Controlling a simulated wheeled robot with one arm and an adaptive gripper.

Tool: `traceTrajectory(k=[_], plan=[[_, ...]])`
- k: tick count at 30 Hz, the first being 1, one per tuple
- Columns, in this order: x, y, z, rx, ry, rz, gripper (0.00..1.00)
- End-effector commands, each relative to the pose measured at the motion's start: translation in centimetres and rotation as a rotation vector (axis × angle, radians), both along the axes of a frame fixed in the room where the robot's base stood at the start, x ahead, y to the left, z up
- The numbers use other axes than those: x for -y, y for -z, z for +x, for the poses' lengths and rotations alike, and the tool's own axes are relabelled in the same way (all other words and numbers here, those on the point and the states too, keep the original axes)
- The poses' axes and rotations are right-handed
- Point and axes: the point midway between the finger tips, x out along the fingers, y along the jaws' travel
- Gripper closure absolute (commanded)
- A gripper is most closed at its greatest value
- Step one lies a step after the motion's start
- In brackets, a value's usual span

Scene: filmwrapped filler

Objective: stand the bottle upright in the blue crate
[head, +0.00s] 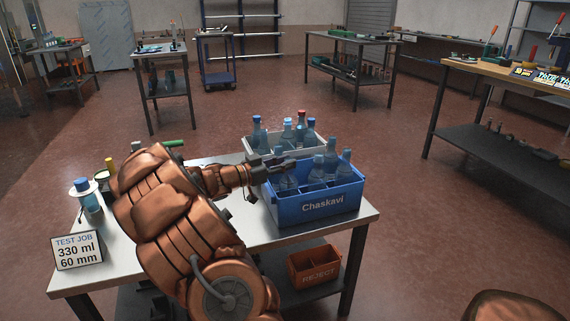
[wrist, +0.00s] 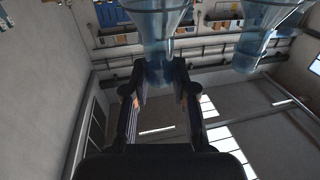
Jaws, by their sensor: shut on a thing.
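The blue crate (head: 318,205), marked Chaskavi, stands at the right end of the steel table in the head view. My gripper (head: 283,165) is over its left part, shut on a clear bluish bottle (head: 286,183). The bottle looks upright, with its lower part hidden behind the crate's front wall; I cannot tell whether it touches the crate floor. In the wrist view the bottle's neck (wrist: 157,62) is between the two fingers (wrist: 160,95). Several other clear bottles (head: 318,174) stand in the crate to the right.
A pale crate (head: 247,148) with several capped bottles stands behind the blue crate. A blue-capped bottle (head: 91,203), a job sign (head: 78,251) and small items are on the table's left. An orange REJECT box (head: 314,267) is on the lower shelf. The table's front middle is clear.

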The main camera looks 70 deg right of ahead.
Motion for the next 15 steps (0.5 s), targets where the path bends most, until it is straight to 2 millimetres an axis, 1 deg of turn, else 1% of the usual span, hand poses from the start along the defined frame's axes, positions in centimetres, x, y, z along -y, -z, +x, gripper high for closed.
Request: traceTrajectory(k=[1,7,8,15], plan=[[0.0,0.03,-0.01,0.0,0.0,0.0,0.71],[0.0,0.01,-0.01,0.0,0.0,0.0,0.5],[0.0,0.01,-0.01,0.0,0.0,0.0,0.49],[0.0,0.0,-0.02,0.0,0.0,0.0,0.49]])
